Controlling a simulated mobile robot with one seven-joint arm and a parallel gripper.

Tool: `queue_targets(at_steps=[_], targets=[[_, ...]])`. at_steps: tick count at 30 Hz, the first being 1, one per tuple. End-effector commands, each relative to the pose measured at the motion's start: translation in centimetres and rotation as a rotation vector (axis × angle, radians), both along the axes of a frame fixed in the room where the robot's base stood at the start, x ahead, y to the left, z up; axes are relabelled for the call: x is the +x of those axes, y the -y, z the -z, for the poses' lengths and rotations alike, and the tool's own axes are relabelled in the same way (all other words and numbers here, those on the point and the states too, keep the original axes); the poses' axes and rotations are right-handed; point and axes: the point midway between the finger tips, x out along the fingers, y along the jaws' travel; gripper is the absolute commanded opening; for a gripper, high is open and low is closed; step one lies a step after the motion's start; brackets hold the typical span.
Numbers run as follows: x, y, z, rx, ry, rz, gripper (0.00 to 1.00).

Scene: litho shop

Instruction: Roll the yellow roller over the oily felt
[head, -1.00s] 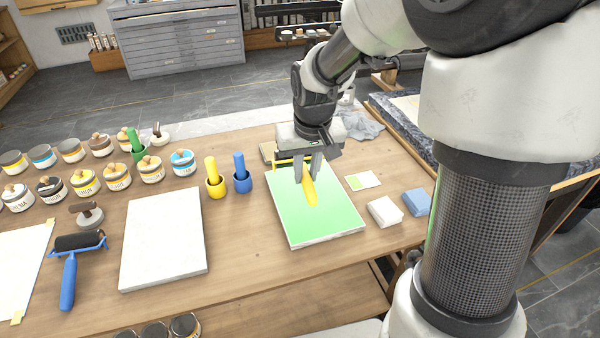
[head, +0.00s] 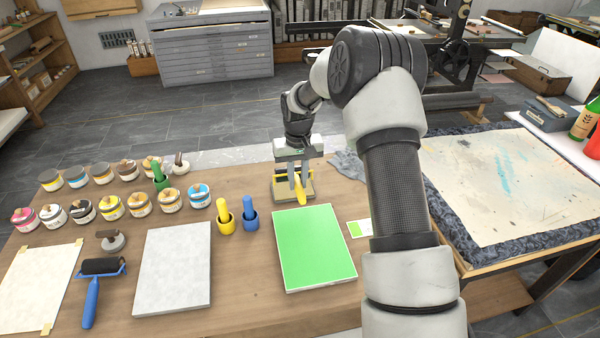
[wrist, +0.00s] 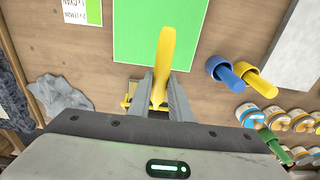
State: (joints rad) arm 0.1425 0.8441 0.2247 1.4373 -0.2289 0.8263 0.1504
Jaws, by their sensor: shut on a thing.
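My gripper (head: 298,182) is shut on the handle of the yellow roller (head: 301,192), at the back of the wooden table. In the wrist view the yellow handle (wrist: 163,62) sticks out between the fingers (wrist: 161,95), over the edge of the green slab. Part of the yellow frame shows behind the fingers; the drum is mostly hidden. A small tan pad (head: 281,197), which looks like the oily felt, lies under the roller, just behind the green slab (head: 314,248). I cannot tell whether the drum touches the pad.
A yellow cup (head: 226,227) and a blue cup (head: 250,224), each with a handled tool, stand left of the slab. Several ink jars, a pale slab (head: 173,270) and a blue-handled roller (head: 92,298) lie farther left. A grey cloth (head: 348,165) lies right of my gripper.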

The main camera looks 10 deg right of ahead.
Motion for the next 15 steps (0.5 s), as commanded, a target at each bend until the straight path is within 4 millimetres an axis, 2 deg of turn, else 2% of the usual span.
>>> queue_targets(at_steps=[8, 15], targets=[[0.9, 0.1, 1.4, 0.000, -0.019, 0.004, 0.00], [0.9, 0.1, 5.1, 0.001, -0.020, 0.005, 0.00]])
